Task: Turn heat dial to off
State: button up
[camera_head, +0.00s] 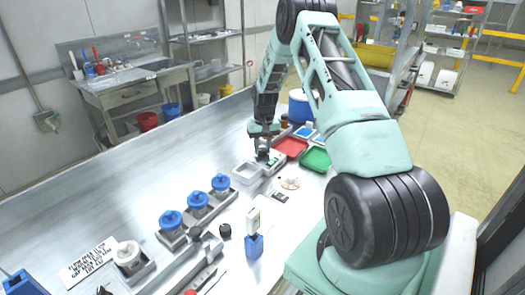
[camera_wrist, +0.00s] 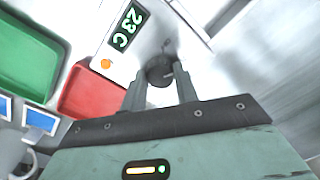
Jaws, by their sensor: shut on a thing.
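The heat dial (camera_wrist: 159,70) is a round dark knob with a pale mark, seen in the wrist view beside a small panel (camera_wrist: 122,36) with a green "23 C" readout and an orange light. My gripper (camera_wrist: 160,85) is shut on the dial, with one finger on each side of it. In the head view my gripper (camera_head: 264,155) points down at the hotplate unit on the bench, and the dial is hidden there. The mark's exact setting is too small to read.
A red tray (camera_head: 290,147) and a green tray (camera_head: 315,160) lie close to the right of my gripper. Blue-capped jars (camera_head: 197,200) stand in a row at the front left. A blue-based bottle (camera_head: 254,245) stands in front. The bench's left rear is clear.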

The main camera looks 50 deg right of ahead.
aim_at(264, 149)
jog(key=shift+n+b, duration=0.3)
jog(key=shift+n, duration=0.8)
jog(key=o, duration=1)
jog(key=r+b, duration=0.1)
jog(key=r, duration=0.4)
jog(key=r+b, duration=0.1)
jog(key=r, duration=0.5)
jog(key=r+b, duration=0.1)
jog(key=r, duration=0.5)
jog(key=shift+s+d+r+b, duration=0.1)
jog(key=shift+d+r+b, duration=0.15)
jog(key=shift+d+b, duration=0.15)
